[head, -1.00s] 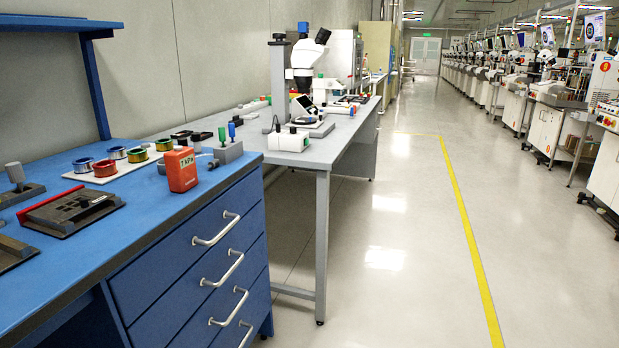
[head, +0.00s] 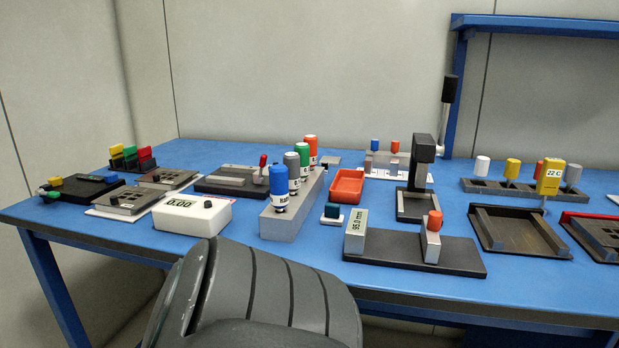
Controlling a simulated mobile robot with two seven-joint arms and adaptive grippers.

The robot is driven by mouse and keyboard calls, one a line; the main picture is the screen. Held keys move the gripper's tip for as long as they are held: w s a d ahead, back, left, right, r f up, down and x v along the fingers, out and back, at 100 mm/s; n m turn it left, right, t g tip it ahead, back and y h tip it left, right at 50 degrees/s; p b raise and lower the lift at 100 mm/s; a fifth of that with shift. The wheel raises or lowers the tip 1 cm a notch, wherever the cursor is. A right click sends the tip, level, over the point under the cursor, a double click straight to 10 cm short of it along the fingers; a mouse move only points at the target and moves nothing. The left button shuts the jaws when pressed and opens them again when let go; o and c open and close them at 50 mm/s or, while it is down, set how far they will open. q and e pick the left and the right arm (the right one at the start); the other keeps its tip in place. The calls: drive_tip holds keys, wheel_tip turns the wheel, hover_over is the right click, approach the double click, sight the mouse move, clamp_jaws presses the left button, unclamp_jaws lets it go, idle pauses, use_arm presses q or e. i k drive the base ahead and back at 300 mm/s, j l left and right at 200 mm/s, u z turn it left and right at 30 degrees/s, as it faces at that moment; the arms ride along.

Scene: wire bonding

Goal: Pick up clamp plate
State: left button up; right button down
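No label marks the clamp plate, so I cannot tell for certain which part it is. A flat grey plate with small dark windows and a black knob (head: 128,201) lies on a white sheet at the left of the blue bench. A similar brownish plate (head: 167,179) lies just behind it. Neither of my grippers shows in the head view.
A dark chair back (head: 255,295) stands before the blue bench (head: 225,237). A white meter (head: 192,215), a grey block with coloured bottles (head: 293,208), a red tray (head: 347,186), a lever press (head: 418,180) and a gauge stand (head: 415,252) crowd the bench. Some blue surface is bare.

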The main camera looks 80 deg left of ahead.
sight(133, 199)
drive_tip(key=u, duration=1.75)
drive_tip(key=i+j+u, duration=0.1)
drive_tip(key=u, duration=0.35)
drive_tip(key=i+j+u, duration=0.15)
drive_tip(key=j+u, duration=0.15)
drive_tip(key=u, duration=0.2)
drive_tip(key=i+j+u, duration=0.1)
drive_tip(key=u, duration=0.35)
drive_tip(key=i+j, duration=0.25)
drive_tip(key=i, duration=0.25)
